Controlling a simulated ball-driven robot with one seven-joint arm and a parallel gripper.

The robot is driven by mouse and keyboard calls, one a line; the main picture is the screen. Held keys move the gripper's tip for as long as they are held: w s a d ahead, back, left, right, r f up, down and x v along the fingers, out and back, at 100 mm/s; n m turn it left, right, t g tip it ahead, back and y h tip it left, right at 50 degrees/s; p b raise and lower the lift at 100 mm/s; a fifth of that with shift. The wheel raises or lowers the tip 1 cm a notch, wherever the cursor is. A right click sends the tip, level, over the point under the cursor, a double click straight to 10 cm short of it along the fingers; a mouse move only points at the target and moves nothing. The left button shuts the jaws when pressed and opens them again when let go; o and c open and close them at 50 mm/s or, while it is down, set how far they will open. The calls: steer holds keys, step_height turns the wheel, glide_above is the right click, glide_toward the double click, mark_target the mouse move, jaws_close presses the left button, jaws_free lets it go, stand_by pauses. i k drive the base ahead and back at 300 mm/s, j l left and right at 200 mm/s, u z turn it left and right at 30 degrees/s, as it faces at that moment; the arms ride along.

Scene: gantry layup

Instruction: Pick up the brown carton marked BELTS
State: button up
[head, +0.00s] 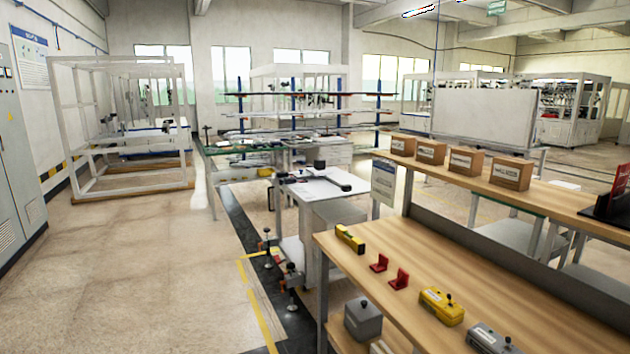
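Several brown cartons stand in a row on the raised wooden shelf at the right. From left to right there is a far carton (402,145), a second carton (431,152), a third carton (466,161) and a nearest carton (511,172). Each has a pale label on its front. The print is too small to read, so I cannot tell which one is marked BELTS. My gripper is not in view.
Below the shelf, a wooden bench (400,255) holds a yellow level (350,238), red brackets (399,279), a yellow case (441,306) and a grey case (490,338). A white table (315,188) stands beyond. Open floor (150,260) lies at the left.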

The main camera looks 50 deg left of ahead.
mark_target(431, 152)
steer(key=u, duration=1.1)
